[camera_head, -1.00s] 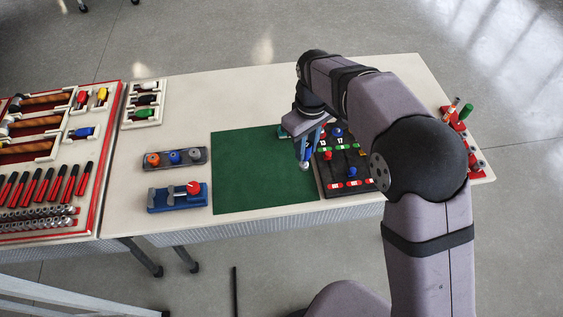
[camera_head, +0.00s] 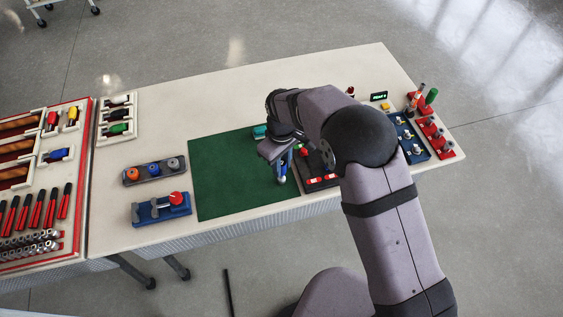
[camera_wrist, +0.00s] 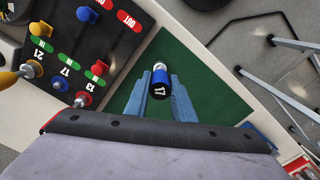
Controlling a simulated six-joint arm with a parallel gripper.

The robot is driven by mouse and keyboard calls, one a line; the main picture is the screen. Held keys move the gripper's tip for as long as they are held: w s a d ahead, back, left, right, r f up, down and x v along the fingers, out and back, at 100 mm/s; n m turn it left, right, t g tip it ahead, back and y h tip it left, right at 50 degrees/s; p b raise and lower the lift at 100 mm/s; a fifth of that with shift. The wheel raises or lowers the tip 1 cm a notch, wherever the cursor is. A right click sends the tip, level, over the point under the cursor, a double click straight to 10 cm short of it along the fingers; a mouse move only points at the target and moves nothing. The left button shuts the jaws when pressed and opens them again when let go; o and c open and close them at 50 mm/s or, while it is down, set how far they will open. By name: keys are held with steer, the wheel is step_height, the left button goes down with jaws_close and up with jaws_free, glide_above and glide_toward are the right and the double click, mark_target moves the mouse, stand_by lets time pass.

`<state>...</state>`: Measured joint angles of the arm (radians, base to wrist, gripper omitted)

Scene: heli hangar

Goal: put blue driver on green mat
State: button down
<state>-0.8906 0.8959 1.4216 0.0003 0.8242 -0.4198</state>
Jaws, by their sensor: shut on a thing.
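The blue driver, with a blue band, a black end marked 17 and a silver tip, is between my fingers in the wrist view (camera_wrist: 160,84). My gripper (camera_wrist: 161,92) is shut on it. In the head view my gripper (camera_head: 283,160) is over the right part of the green mat (camera_head: 225,175), near the dark board. The driver's lower end (camera_head: 281,180) shows under it. The green mat lies flat on the table and also shows behind the driver in the wrist view (camera_wrist: 205,75). I cannot tell whether the driver touches the mat.
Right of the mat is the dark board (camera_head: 318,183) with coloured knobs, partly hidden by my arm. A blue rack (camera_head: 418,155) and red rack (camera_head: 446,154) stand further right. A grey knob holder (camera_head: 153,182) and blue fixture (camera_head: 150,211) are left. Most of the mat is bare.

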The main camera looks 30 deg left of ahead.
steer(key=shift+f, duration=0.15)
steer(key=c, duration=1.5)
jaws_free()
step_height(320, 180, up, 12)
steer(key=b, duration=0.3)
steer(key=shift+r+b, duration=0.2)
steer(key=shift+b, duration=0.15)
